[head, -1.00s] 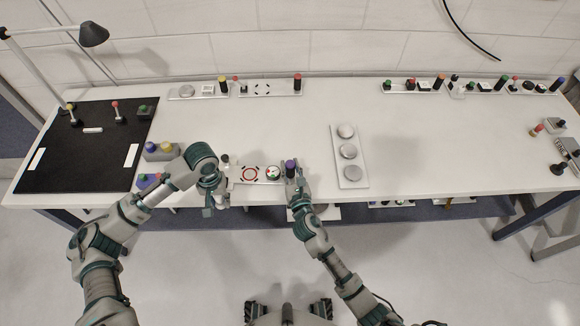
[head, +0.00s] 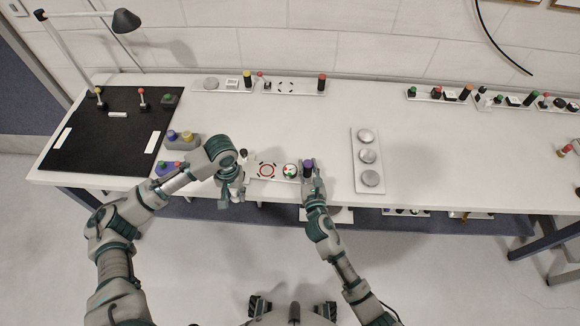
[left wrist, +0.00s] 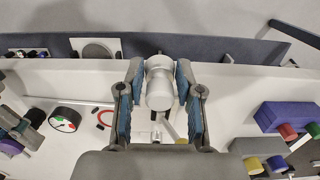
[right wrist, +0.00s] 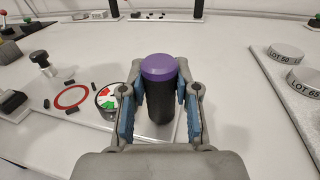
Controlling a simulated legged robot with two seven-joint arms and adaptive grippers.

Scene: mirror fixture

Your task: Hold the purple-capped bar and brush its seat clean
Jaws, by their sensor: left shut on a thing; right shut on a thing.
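The purple-capped black bar (right wrist: 160,95) stands upright in my right gripper (right wrist: 160,112), which is shut around it. In the head view its purple cap (head: 308,165) shows at the right end of a white plate (right wrist: 90,118). The plate bears a red ring (right wrist: 72,97) and a red-and-green dial (right wrist: 106,96). My left gripper (left wrist: 160,90) is shut on a silver cylindrical piece (left wrist: 159,84) near the plate's left end. I cannot tell whether this piece is a brush. The foot of the bar is partly hidden, and I cannot make out the seat surface.
A white plate with several silver discs (head: 368,156) lies to the right. Button boxes (head: 182,139) and a black mat (head: 110,135) with a lamp are at the left. Plates with small parts (head: 287,86) line the back. The table between is mostly clear.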

